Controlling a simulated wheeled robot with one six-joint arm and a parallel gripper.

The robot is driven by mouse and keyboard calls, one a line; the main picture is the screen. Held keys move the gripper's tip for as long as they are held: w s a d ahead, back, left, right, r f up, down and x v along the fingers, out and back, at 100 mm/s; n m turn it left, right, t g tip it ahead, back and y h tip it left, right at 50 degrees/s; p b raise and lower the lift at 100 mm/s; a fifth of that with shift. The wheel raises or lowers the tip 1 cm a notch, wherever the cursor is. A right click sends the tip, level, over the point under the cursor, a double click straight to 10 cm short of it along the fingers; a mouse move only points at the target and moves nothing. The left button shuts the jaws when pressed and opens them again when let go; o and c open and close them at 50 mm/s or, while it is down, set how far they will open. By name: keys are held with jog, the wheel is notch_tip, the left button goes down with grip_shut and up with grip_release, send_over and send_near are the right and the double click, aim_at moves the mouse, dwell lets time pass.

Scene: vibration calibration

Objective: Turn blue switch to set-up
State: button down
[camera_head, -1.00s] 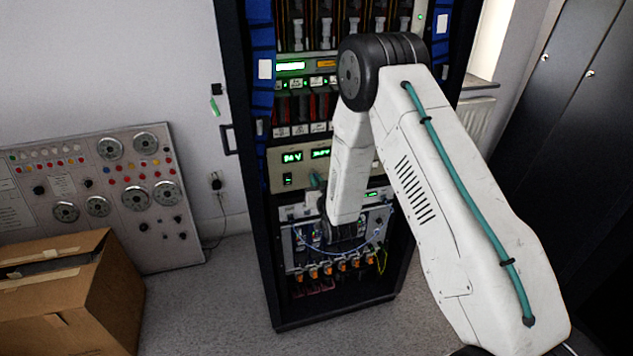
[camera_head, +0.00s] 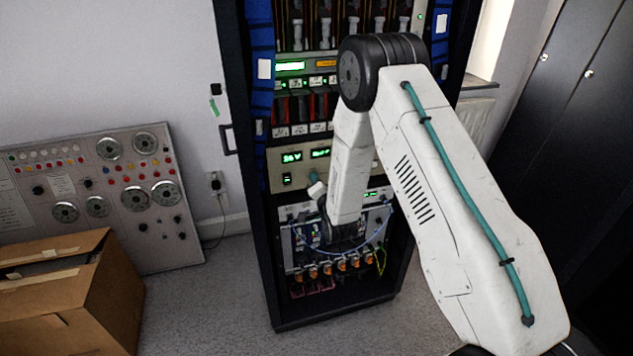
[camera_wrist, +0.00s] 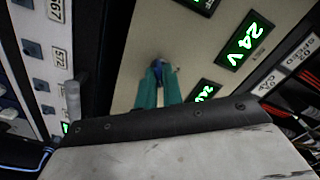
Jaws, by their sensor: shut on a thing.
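The blue switch (camera_wrist: 157,64) is a small knob on a beige panel (camera_wrist: 122,75) in the wrist view. My gripper (camera_wrist: 158,72) has teal fingers, and they are shut on the switch with their tips around it. The fingers hide most of the switch, so I cannot read its setting or any set-up label. In the head view my gripper (camera_head: 314,178) is at the front of the beige panel in the rack, and the arm covers part of that panel. The switch is too small to make out there.
A green 24 V display (camera_wrist: 243,40) glows near my fingers. Below the panel in the rack (camera_head: 292,324) are cables and orange connectors (camera_head: 327,267). A cardboard box (camera_head: 95,290) and a control board (camera_head: 110,200) stand to the left. The floor between is clear.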

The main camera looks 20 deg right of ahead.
jog(key=m, duration=0.7)
jog(key=shift+f, duration=0.15)
dwell(0.4)
jog(key=c, duration=1.5)
grip_release()
jog(key=shift+c, duration=0.2)
jog(key=shift+s, duration=0.1)
jog(key=s, duration=0.7)
jog(key=shift+s, duration=0.35)
